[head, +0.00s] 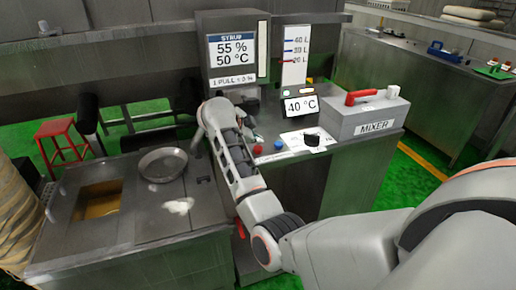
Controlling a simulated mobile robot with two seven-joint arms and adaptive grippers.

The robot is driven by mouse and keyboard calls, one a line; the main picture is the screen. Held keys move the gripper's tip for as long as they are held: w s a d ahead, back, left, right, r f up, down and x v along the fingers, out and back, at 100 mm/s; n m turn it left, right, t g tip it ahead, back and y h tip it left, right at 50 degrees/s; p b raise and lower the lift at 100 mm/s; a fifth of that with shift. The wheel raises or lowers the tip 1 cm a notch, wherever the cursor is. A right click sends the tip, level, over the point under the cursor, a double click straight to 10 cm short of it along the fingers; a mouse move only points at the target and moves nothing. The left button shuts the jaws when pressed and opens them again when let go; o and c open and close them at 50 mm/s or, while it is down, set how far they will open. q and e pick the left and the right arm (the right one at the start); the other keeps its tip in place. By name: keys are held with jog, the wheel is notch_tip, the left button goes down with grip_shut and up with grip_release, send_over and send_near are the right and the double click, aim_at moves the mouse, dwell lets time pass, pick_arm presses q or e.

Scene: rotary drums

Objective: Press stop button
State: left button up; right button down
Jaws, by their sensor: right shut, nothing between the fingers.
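A small red button (257,149) sits on the front of the counter. A small blue button (278,145) is just to its right. I cannot read any label on either one. My right arm comes in from the right and reaches up past the left side of the buttons. My right gripper (204,122) is at its far end, shut and empty, beside the syrup machine (232,55). It is left of and beyond the red button, apart from it. My left gripper is not in view.
A grey mixer box (368,122) with a red handle stands right of the buttons. A small 40 °C display (300,104) and a black knob (313,140) are near it. A round metal pan (163,164) rests on the left counter. A red stool (60,145) stands behind.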

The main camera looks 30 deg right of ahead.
aim_at(256, 149)
jog(key=shift+f, duration=0.55)
dwell(0.4)
jog(key=shift+f, duration=0.55)
dwell(0.6)
jog(key=shift+r+p, duration=1.05)
jog(key=shift+p, duration=0.2)
jog(key=shift+r+p, duration=0.65)
jog(key=shift+r, duration=0.65)
jog(key=shift+a+r, duration=0.1)
jog(key=shift+r, duration=1.15)
